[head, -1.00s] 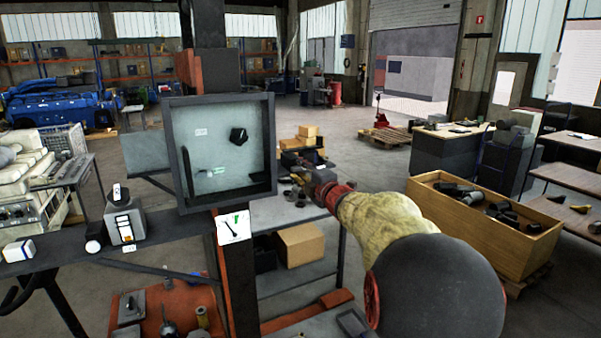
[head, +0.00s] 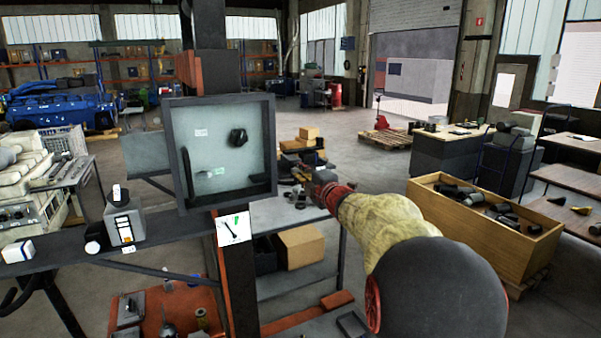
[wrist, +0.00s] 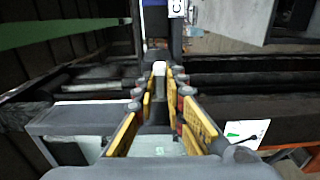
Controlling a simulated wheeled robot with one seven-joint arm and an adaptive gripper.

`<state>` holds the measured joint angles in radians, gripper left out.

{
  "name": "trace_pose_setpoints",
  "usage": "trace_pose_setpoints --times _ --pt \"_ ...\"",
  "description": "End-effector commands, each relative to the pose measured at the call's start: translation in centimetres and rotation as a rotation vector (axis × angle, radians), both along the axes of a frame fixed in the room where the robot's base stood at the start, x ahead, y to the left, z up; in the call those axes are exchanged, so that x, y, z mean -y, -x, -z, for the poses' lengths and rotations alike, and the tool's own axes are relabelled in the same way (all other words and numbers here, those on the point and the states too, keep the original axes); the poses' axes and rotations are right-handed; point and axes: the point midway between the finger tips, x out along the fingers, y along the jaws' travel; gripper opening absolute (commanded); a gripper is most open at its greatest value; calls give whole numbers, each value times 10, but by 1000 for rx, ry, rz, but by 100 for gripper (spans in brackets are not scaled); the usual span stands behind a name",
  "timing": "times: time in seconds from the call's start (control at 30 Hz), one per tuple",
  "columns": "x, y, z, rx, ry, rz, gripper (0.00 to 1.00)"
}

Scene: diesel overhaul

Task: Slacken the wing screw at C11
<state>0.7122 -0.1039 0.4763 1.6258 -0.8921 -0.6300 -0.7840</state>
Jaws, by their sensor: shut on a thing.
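My gripper (wrist: 165,88) fills the middle of the wrist view, its yellow-padded fingers closed in on a small pale piece (wrist: 158,69) at the tips. The piece is mostly hidden, and I cannot tell whether it is the wing screw. A tag starting with "C" (wrist: 178,8) is cut off beyond the tips, so C11 cannot be read. The box holds a black knob (head: 238,137) and a small green label.
A card with a green mark (head: 233,228) hangs below the box and also shows in the wrist view (wrist: 246,132). A grey device (head: 125,224) stands on the dark beam at left. A wooden crate (head: 490,240) of dark parts is at right. Open floor lies behind.

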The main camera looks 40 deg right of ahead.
Motion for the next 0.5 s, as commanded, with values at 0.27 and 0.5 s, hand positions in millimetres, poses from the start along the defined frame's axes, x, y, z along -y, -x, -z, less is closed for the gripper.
trace_pose_setpoints --times 0.27,0.5 --pt "0 0 3 -4 -2 0 0" --pt "0 0 8 -26 103 0 0"
